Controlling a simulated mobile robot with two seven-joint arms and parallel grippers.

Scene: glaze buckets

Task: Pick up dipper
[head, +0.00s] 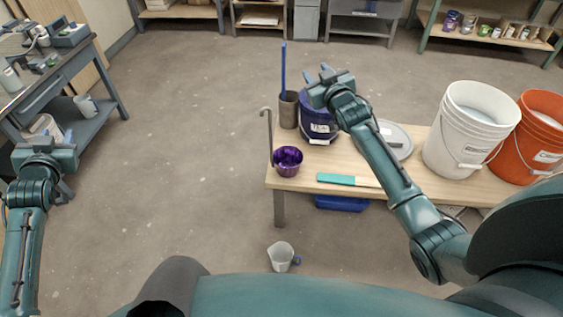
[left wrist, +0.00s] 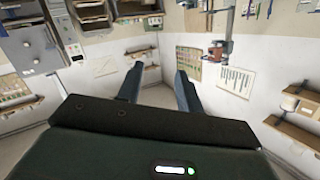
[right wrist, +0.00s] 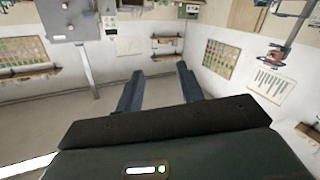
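The dipper (head: 288,162) is a purple cup with a long grey hooked handle (head: 267,130). It is at the left end of the wooden table (head: 420,180), upright, with its handle rising on the left. My right gripper (head: 317,73) is open and empty, above and beyond the dipper, over the dark blue bucket (head: 320,125). My left gripper (head: 45,148) is far to the left, away from the dipper; its fingers show apart and empty in the left wrist view (left wrist: 157,88). The right wrist view (right wrist: 159,88) also shows an empty gap. Neither wrist view shows the dipper.
A dark container (head: 289,112) with a blue stick stands behind the dipper. A teal-ended flat tool (head: 336,178), a grey lid (head: 400,143), a white bucket (head: 460,140) and an orange bucket (head: 530,150) are on the table. A white jug (head: 280,257) is on the floor.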

